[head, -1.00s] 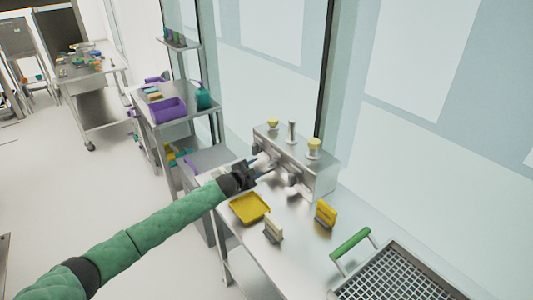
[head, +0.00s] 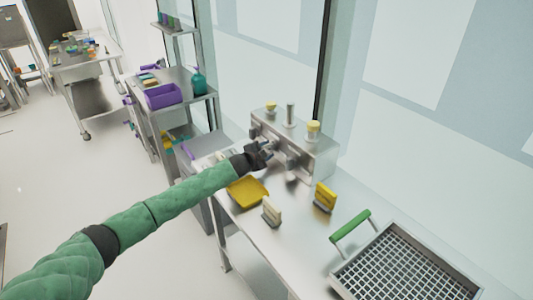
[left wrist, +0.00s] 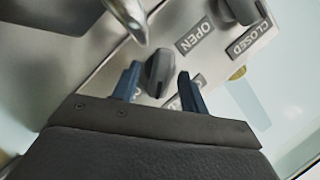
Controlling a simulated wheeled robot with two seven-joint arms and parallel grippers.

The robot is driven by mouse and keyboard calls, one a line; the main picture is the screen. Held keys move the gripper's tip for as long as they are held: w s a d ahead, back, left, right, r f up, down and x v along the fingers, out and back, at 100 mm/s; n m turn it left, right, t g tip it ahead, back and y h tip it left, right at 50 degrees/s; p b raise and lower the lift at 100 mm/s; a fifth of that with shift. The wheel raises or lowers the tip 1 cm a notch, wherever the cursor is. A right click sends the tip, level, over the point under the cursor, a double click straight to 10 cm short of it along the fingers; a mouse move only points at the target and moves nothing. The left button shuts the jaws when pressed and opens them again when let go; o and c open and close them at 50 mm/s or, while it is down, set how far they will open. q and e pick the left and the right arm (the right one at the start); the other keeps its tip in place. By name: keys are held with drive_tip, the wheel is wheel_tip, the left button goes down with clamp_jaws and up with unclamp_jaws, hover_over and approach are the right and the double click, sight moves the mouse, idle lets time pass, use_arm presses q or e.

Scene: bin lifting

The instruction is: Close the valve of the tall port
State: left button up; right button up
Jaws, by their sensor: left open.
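A steel port box (head: 318,160) stands against the glass at the back of the bench. On top are a slim, tall metal port (head: 290,115) in the middle and a yellow-capped port on each side. Dark valve knobs sit on its front. My left gripper (head: 266,150) is at the box front and hides part of it. In the left wrist view its open blue fingers (left wrist: 158,88) stand on either side of a dark knob (left wrist: 160,72), with a gap on each side. Another knob (left wrist: 240,10) shows by OPEN and CLOSED labels. My right gripper is out of view.
A metal spout (left wrist: 128,18) shows close to the fingers in the left wrist view. A yellow tray (head: 247,192), a beige block (head: 271,212), a yellow holder (head: 325,197) and a green-handled mesh basket (head: 405,270) are on the bench. Bare bench lies between them.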

use_arm(q)
drive_tip(key=shift+w, duration=0.1)
drive_tip(key=shift+c, duration=0.2)
clamp_jaws()
